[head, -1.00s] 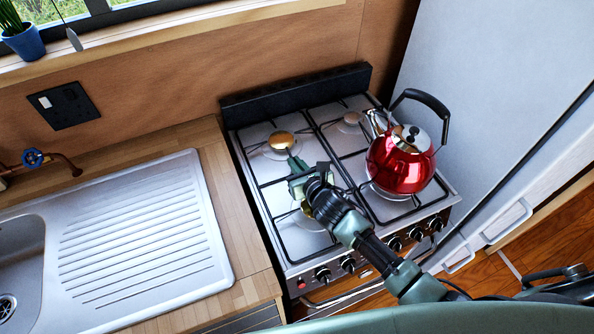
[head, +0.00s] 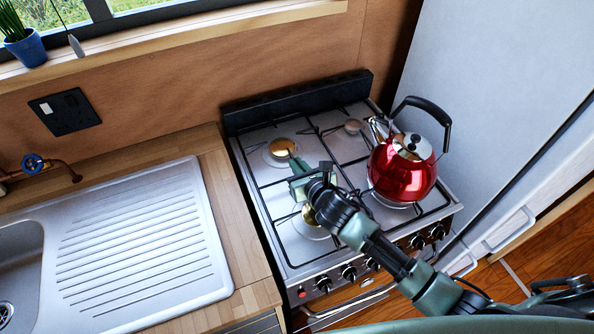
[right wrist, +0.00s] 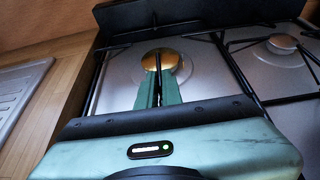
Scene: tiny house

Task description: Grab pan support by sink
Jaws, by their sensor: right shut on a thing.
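The left pan support (head: 253,197) is a black wire grate over the two burners on the sink side of the hob. It also shows in the right wrist view (right wrist: 240,76). My right gripper (head: 292,160) reaches over this grate from the front right, with its fingertips close to the rear left brass burner cap. In the right wrist view, its green fingers (right wrist: 158,78) are nearly together, with a thin dark bar of the support between them. The support looks level on the hob. My left gripper is not in view.
A red kettle (head: 402,172) stands on the right pan support, close to my right arm. The steel sink drainer (head: 140,240) and wooden counter (head: 240,225) lie left of the stove, clear. A tall white cabinet (head: 490,110) stands at the right.

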